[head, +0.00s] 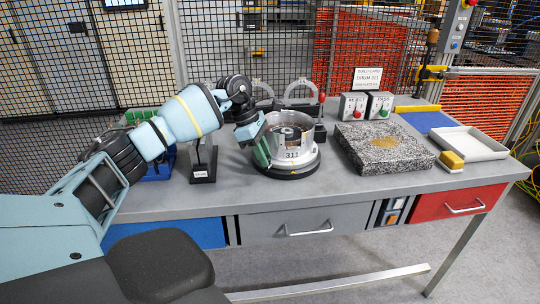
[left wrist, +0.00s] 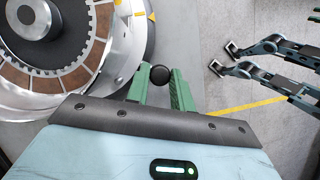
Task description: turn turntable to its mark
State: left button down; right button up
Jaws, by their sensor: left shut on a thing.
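The turntable (head: 290,172) is a round, dark-based stand with a pale top on the grey bench. A metal drum labelled 311 (head: 292,155) stands on it, and brown segments show inside the drum (left wrist: 72,80) in the left wrist view. My left gripper (head: 262,152) is at the drum's left front side. In the left wrist view its green fingers (left wrist: 160,88) are shut on a black ball knob (left wrist: 160,75) beside the turntable's rim. A yellow patch (left wrist: 150,20) shows on that rim; I cannot tell whether it is the mark. My right gripper is not seen.
Left of the turntable stands a black stand with a label (head: 203,165). Behind are grey arched parts (head: 299,92) and a red-knobbed lever (head: 322,100). A speckled granite slab (head: 358,160) and a white tray (head: 470,145) lie to the right. The bench's front strip is clear.

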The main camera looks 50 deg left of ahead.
pick_arm(q)
jog(key=shift+a, duration=0.15)
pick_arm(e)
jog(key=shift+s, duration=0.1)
pick_arm(q)
jog(key=c, duration=1.3)
grip_release()
jog(key=shift+o, duration=0.3)
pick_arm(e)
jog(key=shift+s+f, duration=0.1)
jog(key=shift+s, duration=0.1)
pick_arm(q)
jog(key=v, duration=0.7)
jog(key=shift+r, duration=0.4)
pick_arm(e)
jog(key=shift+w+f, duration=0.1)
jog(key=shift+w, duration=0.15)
pick_arm(q)
jog(key=shift+s, duration=0.1)
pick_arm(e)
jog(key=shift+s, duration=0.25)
